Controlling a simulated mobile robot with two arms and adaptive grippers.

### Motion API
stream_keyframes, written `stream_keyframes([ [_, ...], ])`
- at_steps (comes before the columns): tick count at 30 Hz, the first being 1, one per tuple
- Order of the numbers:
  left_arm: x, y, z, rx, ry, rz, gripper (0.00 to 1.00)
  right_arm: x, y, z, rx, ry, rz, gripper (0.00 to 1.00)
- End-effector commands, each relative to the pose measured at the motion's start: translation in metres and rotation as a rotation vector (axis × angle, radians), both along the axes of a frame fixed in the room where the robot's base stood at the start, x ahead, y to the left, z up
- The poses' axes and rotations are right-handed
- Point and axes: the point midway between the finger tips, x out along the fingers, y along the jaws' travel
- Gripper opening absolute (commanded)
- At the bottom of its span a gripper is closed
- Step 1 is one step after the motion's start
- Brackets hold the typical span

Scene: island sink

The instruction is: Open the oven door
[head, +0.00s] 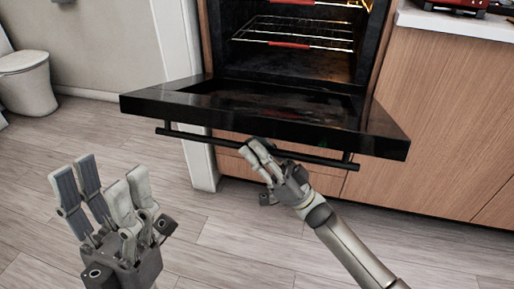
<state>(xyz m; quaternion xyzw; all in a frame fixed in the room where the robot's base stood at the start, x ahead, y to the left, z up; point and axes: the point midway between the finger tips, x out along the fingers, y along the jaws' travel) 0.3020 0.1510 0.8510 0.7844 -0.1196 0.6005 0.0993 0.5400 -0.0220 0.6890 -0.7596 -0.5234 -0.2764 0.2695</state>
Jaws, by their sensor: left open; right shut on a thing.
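The oven (292,45) stands at the top middle of the head view with its dark, lit inside exposed. Its black door (250,103) is folded down, close to level, and juts out towards me. The black bar handle (210,141) runs along the door's outer edge. My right gripper (256,150) is shut on the handle near its middle; its fingers hide part of the bar. My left gripper (105,195) is open and empty at the lower left, fingers pointing up, apart from the door.
Wooden cabinets (455,130) with a white worktop (460,22) stand to the right of the oven. Wire racks (300,42) with red front strips are inside it. A white bin-like object (27,85) stands far left. The wooden floor (230,235) is clear.

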Motion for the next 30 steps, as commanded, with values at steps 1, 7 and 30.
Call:
stream_keyframes([
  [1,0.000,0.000,0.000,0.000,0.000,0.000,0.54,0.001,-0.002,0.003,0.007,-0.003,-0.003,0.00],
  [7,0.000,0.000,0.000,0.000,0.001,0.000,0.54,0.001,-0.001,0.002,0.004,-0.002,-0.003,0.31],
  [30,0.000,0.000,0.000,-0.001,-0.003,0.000,0.54,-0.018,-0.041,-0.045,-0.002,0.004,-0.002,0.37],
])
